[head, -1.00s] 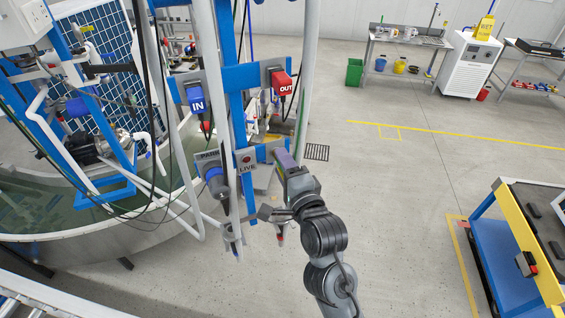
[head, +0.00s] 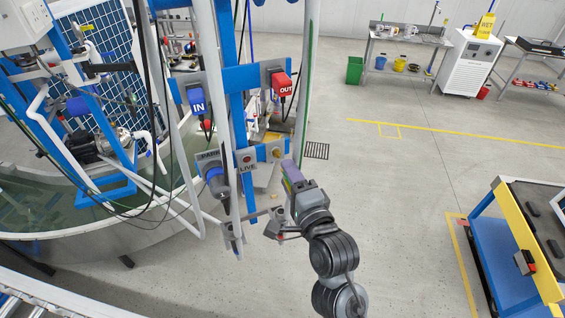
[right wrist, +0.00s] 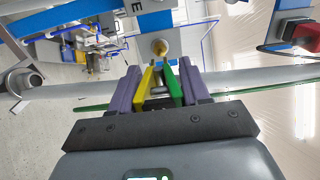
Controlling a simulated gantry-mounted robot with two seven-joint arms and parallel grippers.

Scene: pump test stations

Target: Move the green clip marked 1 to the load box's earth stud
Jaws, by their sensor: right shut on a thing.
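My right gripper (head: 290,168) is in front of the blue pipe frame in the head view. In the right wrist view its purple fingers (right wrist: 158,82) are shut on a clip with one green and one yellow side (right wrist: 173,86). The number on the clip cannot be read. A brass stud (right wrist: 159,47) lies just beyond the clip's tip, with a gap between them. The stud (head: 277,152) also shows on a grey plate right of the LIVE label in the head view. Whether this is the load box's earth stud cannot be told. My left gripper is not in view.
The blue IN box (head: 197,103) and red OUT box (head: 281,84) sit above on the frame. A PARK holder (head: 215,178) is to the left. White pipes and hanging cables stand close by. Floor to the right is free up to a blue and yellow cart (head: 510,260).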

